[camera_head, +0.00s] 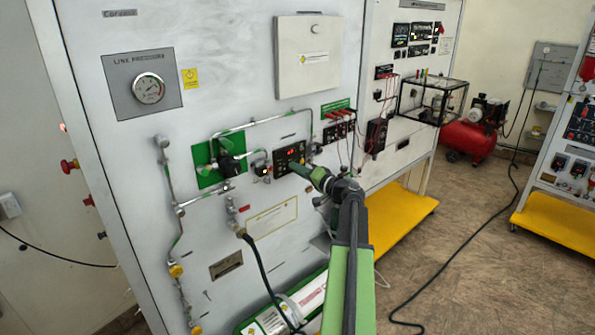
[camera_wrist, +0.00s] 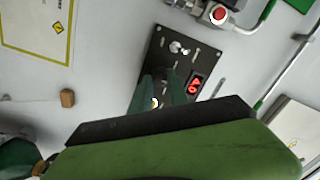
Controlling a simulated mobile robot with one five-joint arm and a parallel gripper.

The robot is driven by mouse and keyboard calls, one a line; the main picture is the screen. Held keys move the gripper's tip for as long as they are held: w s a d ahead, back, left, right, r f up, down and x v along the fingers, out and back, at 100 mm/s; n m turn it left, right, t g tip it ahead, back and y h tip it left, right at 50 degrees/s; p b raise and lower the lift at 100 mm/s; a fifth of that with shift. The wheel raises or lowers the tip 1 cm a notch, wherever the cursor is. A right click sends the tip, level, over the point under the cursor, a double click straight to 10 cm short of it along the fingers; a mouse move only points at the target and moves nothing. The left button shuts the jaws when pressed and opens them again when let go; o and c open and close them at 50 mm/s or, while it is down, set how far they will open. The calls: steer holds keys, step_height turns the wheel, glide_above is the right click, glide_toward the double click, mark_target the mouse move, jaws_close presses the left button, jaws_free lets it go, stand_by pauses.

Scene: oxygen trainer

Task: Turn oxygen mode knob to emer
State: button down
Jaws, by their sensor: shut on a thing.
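A small black control panel (camera_head: 289,154) is mounted on the grey cabinet wall. It shows close up in the wrist view (camera_wrist: 158,45), with a red lit display (camera_wrist: 194,86) and a silver switch or knob (camera_wrist: 178,48) clear of the fingers. My green gripper (camera_head: 302,171) reaches the lower right part of this panel. In the wrist view my dark green fingers (camera_wrist: 158,88) are shut on a knob at the panel, close to the display. The fingers hide most of that knob, and I cannot read its labels or its position.
A green plate with a black valve (camera_head: 228,163) and metal pipes are left of the panel. Sockets with cables (camera_head: 340,128) are to its right. A fitting with a red centre (camera_wrist: 219,14) lies near the panel. A yellow platform (camera_head: 402,215) stands low on the right.

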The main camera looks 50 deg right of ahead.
steer(key=m+b, duration=0.1)
steer(key=m, duration=1)
steer(key=shift+f+t, duration=0.15)
steer(key=shift+t, duration=0.15)
stand_by(0.4)
steer(key=c, duration=1.3)
jaws_free()
steer(key=shift+o, duration=0.2)
steer(key=s+b, duration=0.1)
steer(key=s, duration=1.6)
steer(key=shift+s+a+f, duration=0.2)
steer(key=shift+a+f, duration=0.15)
steer(key=shift+f, duration=0.1)
